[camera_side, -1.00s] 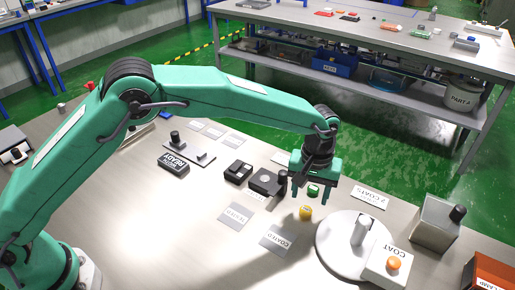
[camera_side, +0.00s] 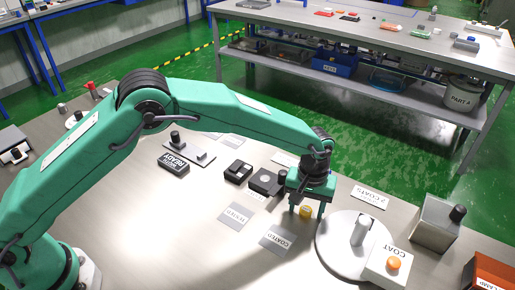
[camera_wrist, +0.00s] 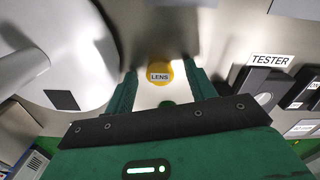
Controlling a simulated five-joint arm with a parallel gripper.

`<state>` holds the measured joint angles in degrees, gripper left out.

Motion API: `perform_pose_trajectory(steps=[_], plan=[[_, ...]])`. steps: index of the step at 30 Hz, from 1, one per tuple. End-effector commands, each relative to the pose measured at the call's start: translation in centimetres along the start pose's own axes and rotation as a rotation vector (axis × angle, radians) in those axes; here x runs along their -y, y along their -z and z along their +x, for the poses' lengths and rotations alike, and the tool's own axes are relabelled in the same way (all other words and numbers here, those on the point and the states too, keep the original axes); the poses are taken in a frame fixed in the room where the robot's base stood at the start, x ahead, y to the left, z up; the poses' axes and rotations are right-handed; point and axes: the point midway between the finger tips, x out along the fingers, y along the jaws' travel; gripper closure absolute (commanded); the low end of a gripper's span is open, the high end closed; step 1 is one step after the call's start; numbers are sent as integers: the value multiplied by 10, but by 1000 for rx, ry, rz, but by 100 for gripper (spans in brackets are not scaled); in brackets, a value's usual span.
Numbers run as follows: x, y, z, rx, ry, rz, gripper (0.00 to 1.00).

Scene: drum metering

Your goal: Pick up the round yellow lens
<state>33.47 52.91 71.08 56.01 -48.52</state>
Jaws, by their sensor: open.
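The round yellow lens (camera_side: 306,212) stands on the table between the white round plate and the label cards. In the wrist view the lens (camera_wrist: 160,74), marked LENS, lies just beyond and between the fingertips. My gripper (camera_side: 307,210) is open and low over the lens, with a finger on either side of it in the side view. In the wrist view my gripper (camera_wrist: 160,82) shows two green fingers spread apart. Whether a finger touches the lens I cannot tell. A small green thing (camera_wrist: 167,104) shows partly between the fingers, nearer the palm.
A white round plate (camera_side: 336,250) with a post is close on the right, beside the COAT box (camera_side: 388,268). The dark tester (camera_side: 266,182) is close behind left. COATED (camera_side: 277,240) and TESTED (camera_side: 235,215) cards lie left; the table there is clear.

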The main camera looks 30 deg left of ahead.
Motion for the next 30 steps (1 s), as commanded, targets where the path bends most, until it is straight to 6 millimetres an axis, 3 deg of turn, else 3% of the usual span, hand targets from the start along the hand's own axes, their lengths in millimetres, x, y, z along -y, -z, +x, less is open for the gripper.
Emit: perform_pose_trajectory(steps=[3,10,23,30], plan=[[0,0,0,0,0,0,49],[0,0,0,0,0,0,92],[0,0,-5,-1,-1,0,92],[-1,1,-29,-2,-3,0,92]])
